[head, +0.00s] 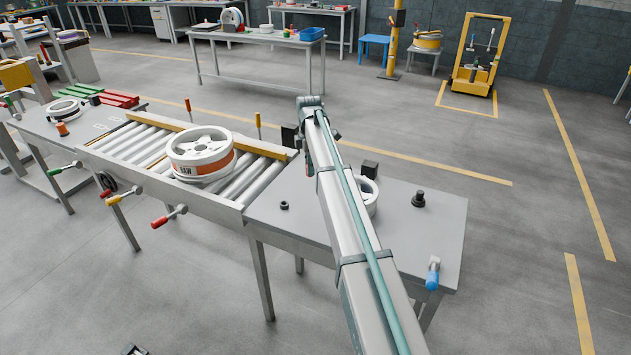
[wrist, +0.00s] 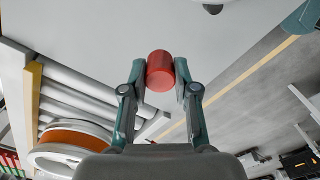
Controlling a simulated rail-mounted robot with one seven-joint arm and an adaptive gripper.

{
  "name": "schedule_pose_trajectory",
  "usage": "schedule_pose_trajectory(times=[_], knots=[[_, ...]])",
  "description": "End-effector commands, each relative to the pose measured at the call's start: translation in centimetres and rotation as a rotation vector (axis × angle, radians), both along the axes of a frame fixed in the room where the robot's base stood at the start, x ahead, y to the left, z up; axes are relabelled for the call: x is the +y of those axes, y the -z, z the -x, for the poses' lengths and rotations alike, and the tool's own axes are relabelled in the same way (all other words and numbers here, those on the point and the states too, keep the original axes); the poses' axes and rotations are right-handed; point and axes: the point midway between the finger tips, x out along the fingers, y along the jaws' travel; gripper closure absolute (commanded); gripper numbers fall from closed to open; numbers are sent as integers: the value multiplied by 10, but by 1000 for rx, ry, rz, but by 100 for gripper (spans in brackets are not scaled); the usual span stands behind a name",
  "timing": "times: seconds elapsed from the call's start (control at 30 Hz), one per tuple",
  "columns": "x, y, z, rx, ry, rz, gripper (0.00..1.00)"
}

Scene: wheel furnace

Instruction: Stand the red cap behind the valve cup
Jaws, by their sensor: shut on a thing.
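My gripper (wrist: 160,75) is shut on the red cap (wrist: 160,72), a short red cylinder held between the two fingertips in the wrist view. The cap appears held above the pale table top. In the head view my arm hides most of the gripper; a bit of red shows beside the arm. I cannot tell for sure which thing is the valve cup. A small dark ring-like piece (head: 284,205) lies on the near table, left of my arm. A dark round thing, cut off, shows at the top edge of the wrist view (wrist: 213,8).
The grey table (head: 440,235) also bears a black knob-like piece (head: 418,199), a blue-ended cylinder (head: 433,273) and a white ring partly behind my arm. A roller conveyor (head: 235,190) with a white and orange wheel (head: 200,153) adjoins it on the left. The table's right part has bare room.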

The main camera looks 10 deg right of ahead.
Motion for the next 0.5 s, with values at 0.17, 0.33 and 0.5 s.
schedule_pose_trajectory(times=[0.17, 0.33, 0.5], knots=[[4, 14, -47, 3, 0, 0, 100], [6, 42, -73, 3, 0, 0, 100], [8, 64, -90, 1, 0, 0, 100]])
